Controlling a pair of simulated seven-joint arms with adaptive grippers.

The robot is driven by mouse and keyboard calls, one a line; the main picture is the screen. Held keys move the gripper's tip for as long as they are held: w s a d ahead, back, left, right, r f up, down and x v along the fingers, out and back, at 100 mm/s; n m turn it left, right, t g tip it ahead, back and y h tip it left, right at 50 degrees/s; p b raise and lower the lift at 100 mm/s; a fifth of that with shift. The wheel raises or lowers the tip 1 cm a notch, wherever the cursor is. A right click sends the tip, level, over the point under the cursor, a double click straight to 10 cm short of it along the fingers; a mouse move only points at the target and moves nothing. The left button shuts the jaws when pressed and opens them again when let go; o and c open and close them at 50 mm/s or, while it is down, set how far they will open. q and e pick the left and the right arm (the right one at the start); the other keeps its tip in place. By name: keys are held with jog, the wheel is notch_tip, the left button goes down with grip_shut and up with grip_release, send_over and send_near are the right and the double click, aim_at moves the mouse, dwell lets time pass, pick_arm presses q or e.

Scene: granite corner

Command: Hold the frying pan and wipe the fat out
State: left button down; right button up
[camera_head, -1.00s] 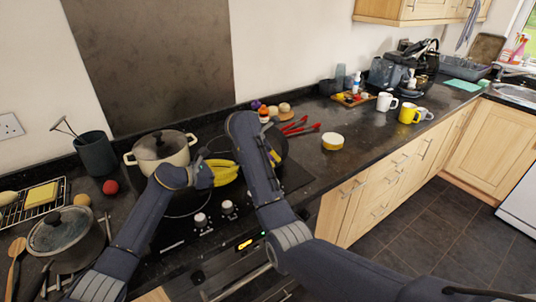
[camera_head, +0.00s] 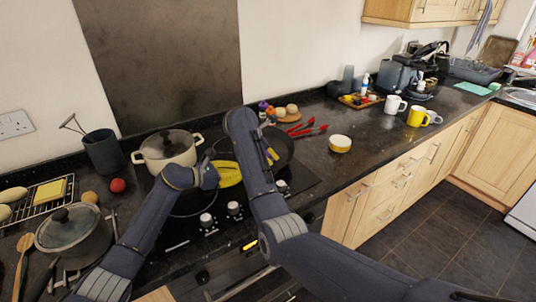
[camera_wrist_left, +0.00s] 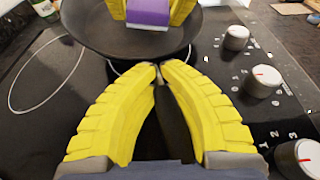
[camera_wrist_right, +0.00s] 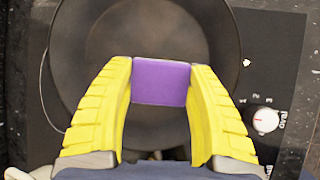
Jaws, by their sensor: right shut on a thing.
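The dark frying pan (camera_head: 284,143) sits on the hob, partly hidden behind my right arm in the head view. Its dark interior fills much of the right wrist view (camera_wrist_right: 110,35). My left gripper (camera_head: 232,174) is at the pan's near side. In the left wrist view its fingertips (camera_wrist_left: 158,72) are closed together around the dark handle (camera_wrist_left: 176,125). My right gripper (camera_head: 271,156) is inside the pan's outline, shut on a purple sponge (camera_wrist_right: 161,82). The sponge also shows in the left wrist view (camera_wrist_left: 148,15), low over the pan. I cannot make out any fat.
A lidded cream pot (camera_head: 168,150) stands behind my left arm. A grey lidded pot (camera_head: 74,233) is at the left. Hob knobs (camera_head: 207,219) line the near side.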

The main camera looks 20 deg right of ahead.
pick_arm(q)
jog(key=shift+r, duration=0.2)
pick_arm(e)
jog(key=shift+r, duration=0.1)
pick_arm(q)
jog(key=shift+w, duration=0.1)
pick_arm(e)
jog(key=shift+s+d+f, duration=0.2)
jog(key=shift+s+d, duration=0.95)
jog(key=shift+s, duration=0.25)
notch_tip(320, 180, up, 6)
jog(key=s, duration=0.1)
jog(key=shift+s+a, duration=0.3)
jog(key=shift+s, duration=0.1)
jog(key=r, duration=0.1)
jog(key=s+r, duration=0.1)
jog(key=shift+a+r, duration=0.15)
jog(key=shift+r, duration=0.15)
